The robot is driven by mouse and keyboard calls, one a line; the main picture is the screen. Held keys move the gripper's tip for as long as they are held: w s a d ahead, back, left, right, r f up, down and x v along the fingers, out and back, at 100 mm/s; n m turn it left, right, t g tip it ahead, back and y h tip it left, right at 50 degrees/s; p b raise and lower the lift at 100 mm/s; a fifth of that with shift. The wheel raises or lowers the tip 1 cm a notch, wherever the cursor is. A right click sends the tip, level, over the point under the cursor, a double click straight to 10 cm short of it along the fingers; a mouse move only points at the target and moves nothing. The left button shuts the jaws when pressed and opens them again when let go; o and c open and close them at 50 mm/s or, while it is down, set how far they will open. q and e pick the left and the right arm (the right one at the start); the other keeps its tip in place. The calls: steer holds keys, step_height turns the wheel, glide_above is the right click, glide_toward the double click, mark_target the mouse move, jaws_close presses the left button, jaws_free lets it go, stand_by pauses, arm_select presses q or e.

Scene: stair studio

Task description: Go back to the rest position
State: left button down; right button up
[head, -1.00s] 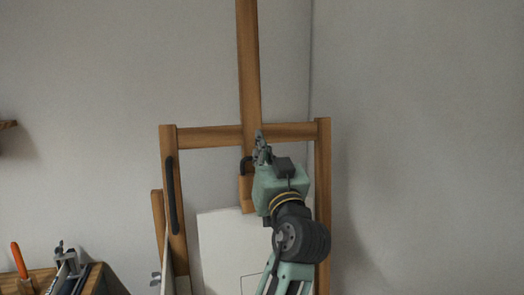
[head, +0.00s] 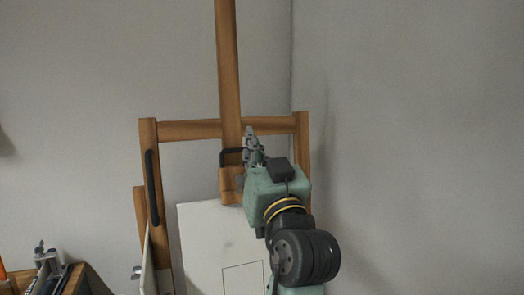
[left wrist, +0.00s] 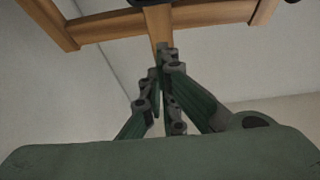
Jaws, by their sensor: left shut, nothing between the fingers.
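My left gripper (head: 250,135) is raised in front of the wooden easel (head: 180,129), near the lower end of its tall centre post. It is shut and empty. In the left wrist view its fingers (left wrist: 165,55) come together at the tips, with the easel's crossbar (left wrist: 215,14) beyond them. I cannot tell how much space lies between the fingertips and the wood. My right gripper is not in view.
A cart or box top with tools (head: 50,270) is at the lower left. Bare grey walls (head: 420,120) meet in a corner behind the easel, and the space at right looks clear.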

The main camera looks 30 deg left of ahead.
arm_select(q)
step_height(320, 180, down, 37)
steer(key=s+d+m+g+h, duration=0.25)
steer(key=m+h, duration=0.45)
steer(key=h, duration=0.4)
steer(key=s+d+f+m+g+h, duration=0.2)
steer(key=s+d+f+g+h, duration=0.15)
steer(key=s+f, duration=0.8)
steer(key=s+d+f+m+g+h, duration=0.25)
steer(key=s+d+f+g, duration=0.2)
steer(key=s+f, duration=0.7)
steer(key=s+f+g, duration=0.1)
steer(key=s+f, duration=0.1)
steer(key=f, duration=1)
steer(key=s+f+g, duration=0.1)
steer(key=s+f, duration=0.1)
steer(key=f, duration=1)
steer(key=s+a+f, duration=0.2)
steer(key=s+f, duration=0.6)
steer(key=s+a+f+g, duration=0.1)
steer(key=s+f, duration=0.7)
steer(key=shift+s+a, duration=0.3)
steer(key=shift+a, duration=0.05)
